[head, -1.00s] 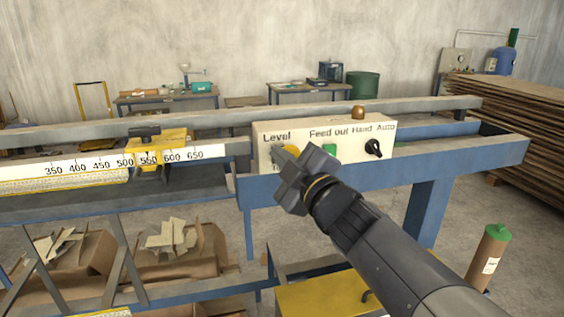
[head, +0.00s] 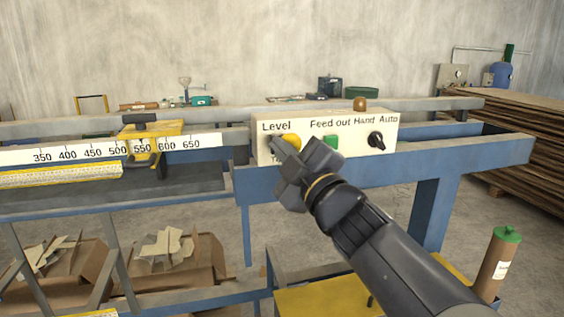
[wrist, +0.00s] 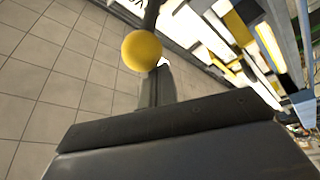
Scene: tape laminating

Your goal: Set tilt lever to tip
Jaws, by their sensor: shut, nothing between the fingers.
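The tilt lever shows as a yellow ball knob (head: 291,142) under the word "Level" on the cream control box (head: 325,150). The lower label below it is mostly hidden by my gripper. My gripper (head: 278,146) is shut and empty, with its fingertips at the panel just left of the knob. In the wrist view the yellow knob (wrist: 141,51) sits on a dark shaft beside the shut fingers (wrist: 155,85). I cannot tell whether they touch it.
A green "Feed out" button (head: 330,142) and a black Hand/Auto switch (head: 376,140) are to the right on the box. An amber lamp (head: 360,104) stands on top. A yellow clamp block (head: 150,140) sits on the ruler rail at left.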

